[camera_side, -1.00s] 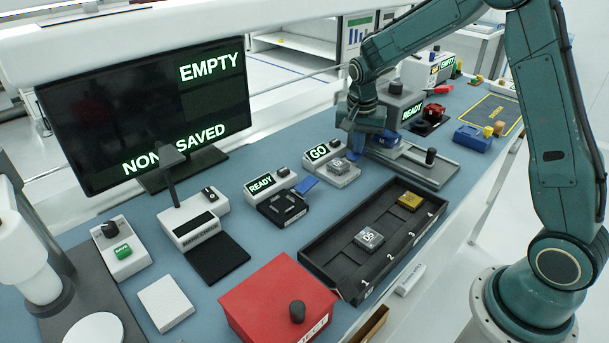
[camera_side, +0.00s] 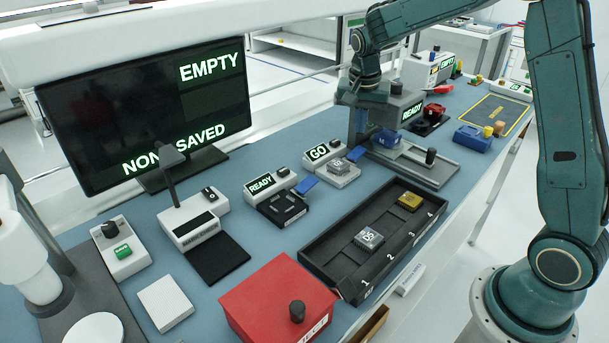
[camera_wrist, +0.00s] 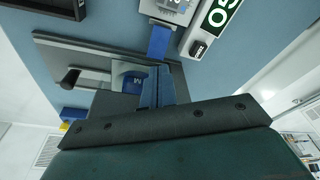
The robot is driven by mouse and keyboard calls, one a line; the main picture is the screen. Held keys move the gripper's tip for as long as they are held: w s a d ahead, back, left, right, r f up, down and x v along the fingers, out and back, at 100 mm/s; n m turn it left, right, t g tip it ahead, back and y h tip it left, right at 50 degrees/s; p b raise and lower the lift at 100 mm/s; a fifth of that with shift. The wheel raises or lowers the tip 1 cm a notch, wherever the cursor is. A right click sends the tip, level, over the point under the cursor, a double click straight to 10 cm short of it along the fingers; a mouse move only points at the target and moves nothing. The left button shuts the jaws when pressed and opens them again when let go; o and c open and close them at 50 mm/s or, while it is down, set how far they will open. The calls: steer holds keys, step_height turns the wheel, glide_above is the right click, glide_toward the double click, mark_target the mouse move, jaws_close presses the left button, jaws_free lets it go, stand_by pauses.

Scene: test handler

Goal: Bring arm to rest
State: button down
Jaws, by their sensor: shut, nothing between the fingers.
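My gripper (camera_side: 357,138) hangs in the air above the bench, just behind the grey tray with the blue block. Its bluish fingers are shut and empty, and they also show in the wrist view (camera_wrist: 158,86). The blue block (camera_side: 386,141) lies on the grey sliding tray (camera_side: 425,170), which has a black knob. In the wrist view the block (camera_wrist: 128,78) is beside my fingers. The GO unit (camera_side: 345,178) with a grey chip on it stands nearer the camera, lit GO. My gripper body hides part of the area behind it.
A black numbered tray (camera_side: 335,270) holds a grey chip (camera_side: 369,238) and a yellow chip (camera_side: 410,201). A red bin (camera_side: 270,300) with a black knob stands at the front. A monitor (camera_side: 145,110) reads EMPTY and NONE SAVED. A blue box (camera_side: 472,138) is at right.

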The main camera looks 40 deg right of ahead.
steer(key=shift+r, duration=0.15)
steer(key=shift+s+a+r, duration=0.15)
steer(key=shift+s+r, duration=0.05)
steer(key=shift+r, duration=0.1)
steer(key=s+a+r+n+t, duration=0.1)
steer(key=s+a+r+n, duration=0.2)
steer(key=s, duration=0.6)
steer(key=s+a+r+n+t+y, duration=0.1)
steer(key=s+a+r+n+t, duration=0.1)
steer(key=s, duration=0.7)
steer(key=s+a+r+n+t+y, duration=0.1)
steer(key=s+a+r+n, duration=0.3)
steer(key=s, duration=0.5)
steer(key=a+n, duration=0.2)
steer(key=n, duration=0.1)
steer(key=shift+s+a+r, duration=0.15)
steer(key=shift+s+a, duration=0.1)
steer(key=shift+a, duration=0.05)
